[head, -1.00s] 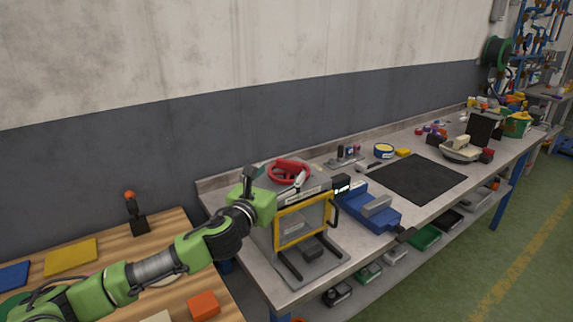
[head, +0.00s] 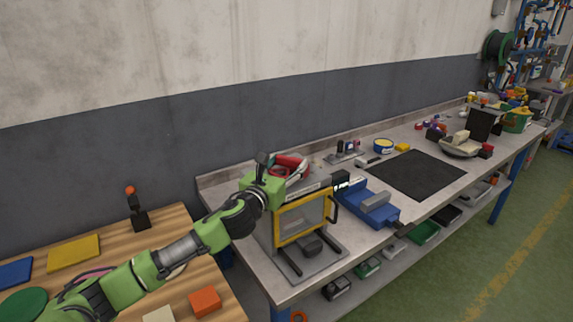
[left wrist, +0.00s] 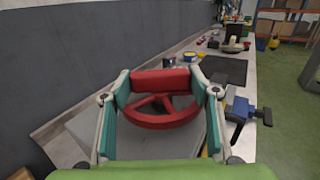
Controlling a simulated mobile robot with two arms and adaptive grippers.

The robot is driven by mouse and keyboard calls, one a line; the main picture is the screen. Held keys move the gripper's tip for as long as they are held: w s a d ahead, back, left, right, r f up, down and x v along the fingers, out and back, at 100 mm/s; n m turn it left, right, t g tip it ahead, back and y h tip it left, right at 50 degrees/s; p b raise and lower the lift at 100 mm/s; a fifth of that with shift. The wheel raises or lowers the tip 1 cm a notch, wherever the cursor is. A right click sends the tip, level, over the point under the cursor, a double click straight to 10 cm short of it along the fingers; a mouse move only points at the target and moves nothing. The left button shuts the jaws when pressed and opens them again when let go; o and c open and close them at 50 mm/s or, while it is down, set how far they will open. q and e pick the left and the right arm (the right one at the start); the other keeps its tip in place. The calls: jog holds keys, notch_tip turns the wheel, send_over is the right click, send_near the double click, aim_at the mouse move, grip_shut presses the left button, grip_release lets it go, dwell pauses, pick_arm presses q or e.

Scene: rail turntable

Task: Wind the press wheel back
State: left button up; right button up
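The press (head: 303,217) is a grey box with a yellow-framed front at the near left end of the workbench. Its red wheel (head: 293,163) lies on top, partly hidden by my left gripper (head: 272,183). In the left wrist view the red wheel (left wrist: 161,122), with spokes and a thick red block at its far side, shows between the fingers. The left gripper's fingers (left wrist: 160,92) are spread wide, one on each side of the wheel; I cannot tell whether they touch it. My right gripper is in neither view.
A blue vise (head: 368,205) stands right of the press, and a black mat (head: 418,175) lies beyond it. A wooden table (head: 178,228) at left holds coloured plates and a lever (head: 137,212) with an orange knob. The wall runs behind the bench.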

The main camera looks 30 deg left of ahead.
pick_arm(q)
jog(key=n+y, duration=0.1)
jog(key=n+g+y+p, duration=0.1)
jog(key=y, duration=0.1)
jog(key=n+y+p, duration=0.1)
jog(key=shift+w+d+r+g+y, duration=0.15)
jog(key=shift+d+g+y, duration=0.15)
jog(key=shift+d, duration=0.05)
jog(key=n+g+y+p, duration=0.1)
jog(key=n+g+y, duration=0.1)
jog(key=n+y, duration=0.1)
jog(key=shift+w+d+y, duration=0.1)
jog(key=shift+d+y, duration=0.05)
jog(key=shift+y, duration=0.25)
jog(key=n+g+y, duration=0.2)
jog(key=g, duration=0.1)
jog(key=shift+w+d+y+p, duration=0.1)
jog(key=shift+y+p, duration=0.2)
jog(key=shift+w+n+g+y+b, duration=0.1)
jog(key=shift+n+g+y+b, duration=0.2)
jog(key=shift+n+g+y, duration=1)
jog(key=shift+n+g, duration=0.3)
jog(key=shift+g, duration=0.3)
jog(key=o, duration=1.1)
